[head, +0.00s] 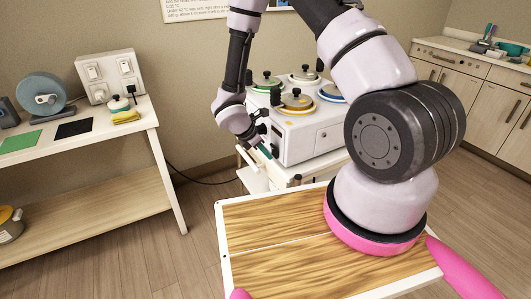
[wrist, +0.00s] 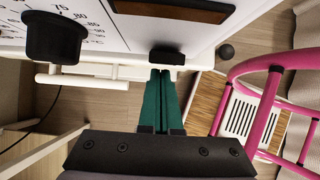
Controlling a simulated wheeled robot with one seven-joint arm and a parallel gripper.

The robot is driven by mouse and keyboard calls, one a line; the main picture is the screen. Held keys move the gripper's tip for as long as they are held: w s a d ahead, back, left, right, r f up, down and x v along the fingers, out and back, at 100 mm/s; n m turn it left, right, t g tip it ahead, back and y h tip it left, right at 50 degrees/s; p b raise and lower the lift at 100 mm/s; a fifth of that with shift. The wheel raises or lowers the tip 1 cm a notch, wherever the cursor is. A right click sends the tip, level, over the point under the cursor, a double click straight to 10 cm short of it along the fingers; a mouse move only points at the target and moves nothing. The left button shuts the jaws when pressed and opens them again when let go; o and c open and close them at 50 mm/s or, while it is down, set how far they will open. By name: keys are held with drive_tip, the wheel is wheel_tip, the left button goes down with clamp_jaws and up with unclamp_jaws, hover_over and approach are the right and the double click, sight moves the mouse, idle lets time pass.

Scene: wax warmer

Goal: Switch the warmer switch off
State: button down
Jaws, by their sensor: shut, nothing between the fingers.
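The wax warmer (head: 322,142) is a white box with several lidded pots on top, standing on a white cart in the head view. In the wrist view its front panel (wrist: 125,30) fills the top, with a black dial (wrist: 52,38) and a temperature scale at left. A small black block, which looks like the warmer switch (wrist: 166,57), sits on the panel's lower edge. My gripper (wrist: 161,72) has dark green fingers, shut together and empty, with the tips just below the switch. I cannot tell whether they touch it. In the head view my gripper (head: 265,152) is at the warmer's left end.
A brown framed strip (wrist: 172,10) is above the switch. A white rail (wrist: 90,82) runs below the panel, left of the fingers. A pink tubular frame (wrist: 262,105) is at right. A white side table (head: 85,128) stands at left in the head view; floor separates it from the cart.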

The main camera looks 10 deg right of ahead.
drive_tip(key=shift+d+r, duration=0.1)
drive_tip(key=shift+r, duration=0.75)
drive_tip(key=s+a+r, duration=0.2)
drive_tip(key=a+r, duration=0.5)
drive_tip(key=a, duration=0.4)
drive_tip(key=shift+s, duration=0.4)
drive_tip(key=shift+d+f, duration=0.1)
